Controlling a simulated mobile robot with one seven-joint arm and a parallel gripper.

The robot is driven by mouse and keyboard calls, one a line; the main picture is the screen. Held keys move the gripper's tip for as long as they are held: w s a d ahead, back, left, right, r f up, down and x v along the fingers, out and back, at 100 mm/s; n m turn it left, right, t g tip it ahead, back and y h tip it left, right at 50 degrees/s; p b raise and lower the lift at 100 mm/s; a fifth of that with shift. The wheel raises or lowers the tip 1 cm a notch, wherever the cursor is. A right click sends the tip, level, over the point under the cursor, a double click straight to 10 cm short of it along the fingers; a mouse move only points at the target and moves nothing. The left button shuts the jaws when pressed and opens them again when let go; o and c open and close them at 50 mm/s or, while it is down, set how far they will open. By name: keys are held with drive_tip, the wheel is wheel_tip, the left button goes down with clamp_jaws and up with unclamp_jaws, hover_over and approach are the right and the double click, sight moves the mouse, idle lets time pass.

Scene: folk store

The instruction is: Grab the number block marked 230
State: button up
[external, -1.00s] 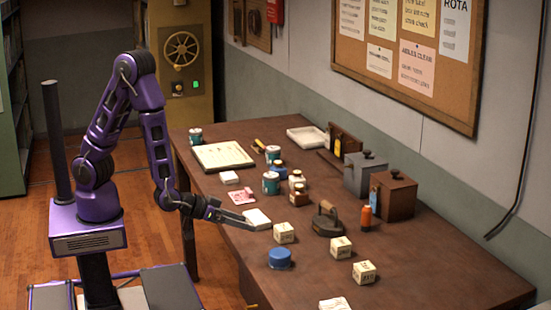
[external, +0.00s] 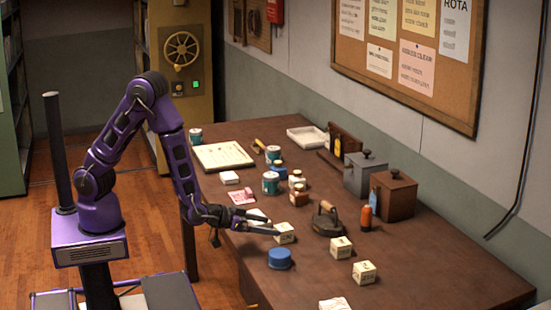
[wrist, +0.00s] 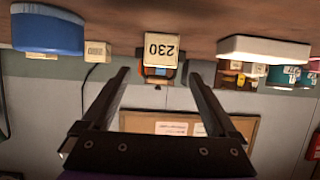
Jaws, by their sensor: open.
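The cream number block marked 230 (wrist: 161,50) shows upside down in the wrist view, ahead of and between my fingertips.
A white box (external: 257,216) lies partly behind my gripper. A dark flat iron (external: 328,221) and an orange bottle (external: 366,218) stand behind and to the right. The front right of the brown table (external: 440,275) is clear.

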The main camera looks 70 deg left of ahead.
sight(280, 228)
drive_tip(key=x, duration=0.6)
drive_tip(key=shift+w+f, duration=0.2)
drive_tip(key=shift+w, duration=0.05)
drive_tip(key=c, duration=1.5)
